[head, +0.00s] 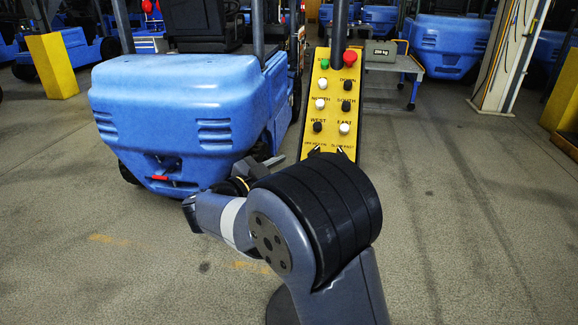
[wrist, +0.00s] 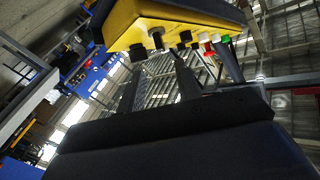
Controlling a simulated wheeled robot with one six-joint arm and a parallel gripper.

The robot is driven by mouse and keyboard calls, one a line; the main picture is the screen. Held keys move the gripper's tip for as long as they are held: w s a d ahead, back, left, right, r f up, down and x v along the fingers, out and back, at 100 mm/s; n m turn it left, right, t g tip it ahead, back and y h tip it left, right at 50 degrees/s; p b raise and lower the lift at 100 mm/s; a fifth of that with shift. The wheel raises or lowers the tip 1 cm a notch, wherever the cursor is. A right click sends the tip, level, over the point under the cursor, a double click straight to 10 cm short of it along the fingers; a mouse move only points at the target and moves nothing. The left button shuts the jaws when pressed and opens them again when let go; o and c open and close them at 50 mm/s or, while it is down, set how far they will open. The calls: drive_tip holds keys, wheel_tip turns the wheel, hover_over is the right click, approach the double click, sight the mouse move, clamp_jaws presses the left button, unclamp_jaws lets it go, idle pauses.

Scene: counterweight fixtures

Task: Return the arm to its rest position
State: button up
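My arm reaches forward from the bottom of the head view, folded at a large dark joint. My gripper (wrist: 159,62) shows in the wrist view as two dark fingers with a clear gap between them and nothing held. In the head view the gripper (head: 262,166) is small and partly hidden behind my arm, low and left of the yellow control pendant (head: 332,108). The pendant carries several black and white buttons, a green one and a red one. In the wrist view the pendant (wrist: 180,14) hangs over the fingertips, close to them; I cannot tell whether they touch.
A blue forklift (head: 180,105) stands just left of the pendant, its rear close to my arm. A grey cart (head: 395,62) with a small display box (head: 380,51) stands behind right. Yellow posts (head: 52,66) stand farther off. The floor (head: 470,200) at right is clear.

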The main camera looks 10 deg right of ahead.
sight(310, 154)
drive_tip(key=p+x, duration=0.1)
drive_tip(key=x, duration=0.9)
drive_tip(key=shift+w+d, duration=0.2)
drive_tip(key=shift+d, duration=0.05)
drive_tip(key=shift+w+d+f, duration=0.1)
